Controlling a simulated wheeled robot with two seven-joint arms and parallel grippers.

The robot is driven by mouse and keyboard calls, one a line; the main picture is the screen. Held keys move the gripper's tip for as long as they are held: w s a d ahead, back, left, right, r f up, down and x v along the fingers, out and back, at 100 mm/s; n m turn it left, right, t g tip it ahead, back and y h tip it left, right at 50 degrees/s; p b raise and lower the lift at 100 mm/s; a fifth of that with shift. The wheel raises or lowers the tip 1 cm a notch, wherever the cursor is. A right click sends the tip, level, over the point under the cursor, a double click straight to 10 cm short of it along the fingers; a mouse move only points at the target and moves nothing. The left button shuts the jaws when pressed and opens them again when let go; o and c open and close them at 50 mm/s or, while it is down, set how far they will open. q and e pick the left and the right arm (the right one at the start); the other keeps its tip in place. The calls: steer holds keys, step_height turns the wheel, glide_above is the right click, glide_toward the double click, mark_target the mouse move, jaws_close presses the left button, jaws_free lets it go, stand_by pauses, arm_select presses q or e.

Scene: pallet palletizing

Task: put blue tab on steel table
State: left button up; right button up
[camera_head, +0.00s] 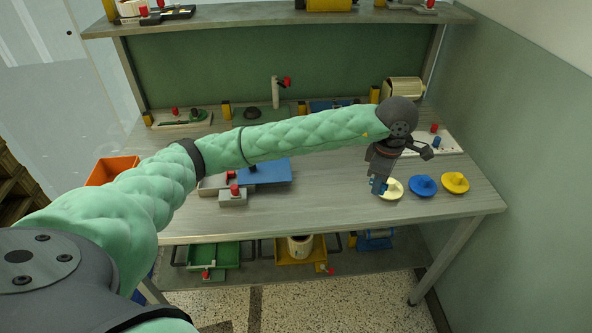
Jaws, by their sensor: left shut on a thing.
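My left gripper (378,188) points down near the front right of the steel table (330,203), just left of a cream knobbed disc. It is shut on a small blue piece, which looks like the blue tab (376,183). The fingers hide most of it. I cannot tell whether the piece touches the tabletop. My right gripper is out of view.
A cream disc (393,189), a blue disc (423,186) and a yellow disc (455,183) stand right of the gripper. A blue plate (268,176) and a grey block with a red knob (233,197) lie left. The front middle is clear.

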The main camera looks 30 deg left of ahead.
arm_select(q)
steer(key=n, duration=0.3)
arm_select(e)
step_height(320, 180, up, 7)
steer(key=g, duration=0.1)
arm_select(q)
steer(key=n+p, duration=0.5)
steer(key=n, duration=1.7)
glide_above(336, 186)
step_height(336, 186, down, 6)
steer(key=shift+r, duration=0.25)
steer(key=shift+s+d+f+p, duration=0.15)
steer(key=shift+f+p, duration=0.65)
steer(key=shift+f, duration=1.3)
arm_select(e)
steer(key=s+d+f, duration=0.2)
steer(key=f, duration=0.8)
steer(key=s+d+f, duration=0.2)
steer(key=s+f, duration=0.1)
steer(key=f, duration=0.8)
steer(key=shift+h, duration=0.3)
arm_select(q)
steer(key=shift+f, duration=0.1)
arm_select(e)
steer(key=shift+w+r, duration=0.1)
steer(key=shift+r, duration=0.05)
arm_select(q)
steer(key=o, duration=0.8)
steer(key=shift+o, duration=0.4)
